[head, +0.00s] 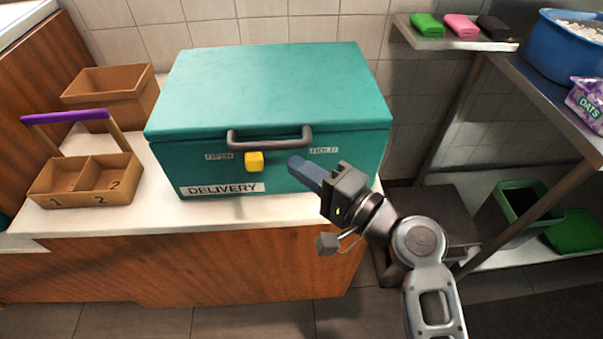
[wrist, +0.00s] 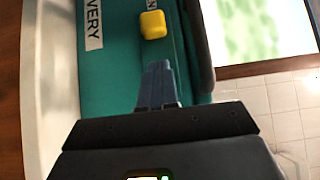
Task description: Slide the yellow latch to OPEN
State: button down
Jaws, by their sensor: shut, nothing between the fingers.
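The yellow latch (head: 254,161) is a small block on the front of the teal delivery box (head: 275,85). It sits below the grey handle (head: 268,139), between the OPEN label (head: 218,156) on the left and the HOLD label (head: 323,150) on the right, nearer OPEN. My gripper (head: 299,165) is shut and empty, in front of the box to the right of the latch. In the wrist view the latch (wrist: 153,25) lies beyond the closed blue fingertips (wrist: 157,68), with a gap between. The box lid looks closed.
The box stands on a white counter (head: 100,220). A two-compartment wooden caddy (head: 85,180) with a purple handle and an open brown bin (head: 110,92) are at left. A shelf (head: 455,43) with coloured packets and a blue tub (head: 575,45) are at right.

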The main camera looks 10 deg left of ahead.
jog(key=b+v, duration=0.1)
jog(key=v, duration=0.9)
dwell(0.3)
jog(key=s+d+f+m+t+h, duration=0.1)
jog(key=s+d+f+t+h, duration=0.3)
jog(key=s+d+f+h, duration=1)
jog(key=s+d+r+n+t+h, duration=0.1)
jog(key=s+d+r+n, duration=0.2)
jog(key=s+r, duration=0.4)
jog(key=s+d+r+n+t, duration=0.1)
jog(key=s+d+r+n, duration=0.2)
jog(key=s+r, duration=0.3)
jog(key=s, duration=0.4)
jog(key=shift+s+r+n+h, duration=0.15)
jog(key=shift+r+n+h, duration=0.25)
jog(key=c, duration=1.8)
grip_release()
